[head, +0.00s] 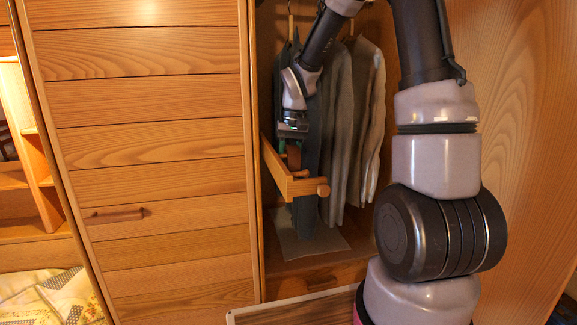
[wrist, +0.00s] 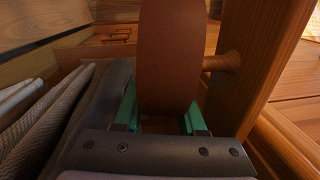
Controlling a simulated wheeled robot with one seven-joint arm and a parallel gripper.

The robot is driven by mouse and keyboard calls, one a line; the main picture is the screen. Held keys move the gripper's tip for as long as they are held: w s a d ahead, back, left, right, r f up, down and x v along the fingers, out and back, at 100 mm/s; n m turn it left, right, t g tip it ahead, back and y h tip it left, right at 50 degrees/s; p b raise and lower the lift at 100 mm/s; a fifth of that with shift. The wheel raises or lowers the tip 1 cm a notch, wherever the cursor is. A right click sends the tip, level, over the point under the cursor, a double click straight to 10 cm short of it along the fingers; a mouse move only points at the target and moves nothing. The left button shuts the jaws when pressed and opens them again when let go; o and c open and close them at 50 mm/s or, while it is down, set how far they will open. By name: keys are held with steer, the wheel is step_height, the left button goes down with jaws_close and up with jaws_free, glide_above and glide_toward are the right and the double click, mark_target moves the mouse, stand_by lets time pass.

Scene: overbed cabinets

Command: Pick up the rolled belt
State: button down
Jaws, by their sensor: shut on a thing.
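The rolled belt (wrist: 168,60) is a brown, rounded leather-like roll in the middle of the wrist view. My gripper (wrist: 160,118) has a green-padded finger on each side of it and is shut on it. A small brown part of the belt (head: 294,158) shows below the gripper there. I cannot tell whether the belt touches anything under it.
Hanging clothes (head: 352,120) fill the wardrobe just behind and right of my gripper. A closed slatted door (head: 150,150) stands to the left. A grey mat (head: 312,247) lies on the wardrobe floor.

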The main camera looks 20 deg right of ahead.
steer(key=shift+d+r, duration=0.15)
steer(key=shift+r, duration=0.5)
steer(key=s+d+f, duration=0.1)
steer(key=s+d, duration=0.4)
steer(key=d, duration=0.3)
steer(key=s+d+f, duration=0.1)
steer(key=s+d, duration=0.4)
steer(key=d, duration=0.4)
steer(key=shift+d+f, duration=0.25)
steer(key=shift+d, duration=0.05)
